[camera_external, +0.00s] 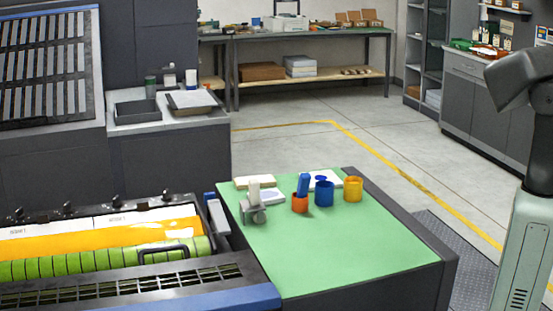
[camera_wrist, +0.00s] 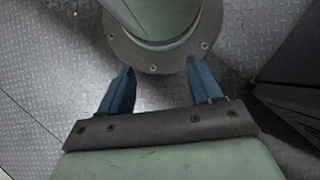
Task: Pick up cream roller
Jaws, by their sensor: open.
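In the external view, part of my arm is at the right edge and the gripper is not visible.
On the green table (camera_external: 340,250), an orange cup (camera_external: 300,204) holding a blue item, a blue pot (camera_external: 324,194) and a yellow pot (camera_external: 353,189) stand right of the roller. Pale pads (camera_external: 254,182) lie behind. A press (camera_external: 110,250) adjoins at left. The table's front is clear.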

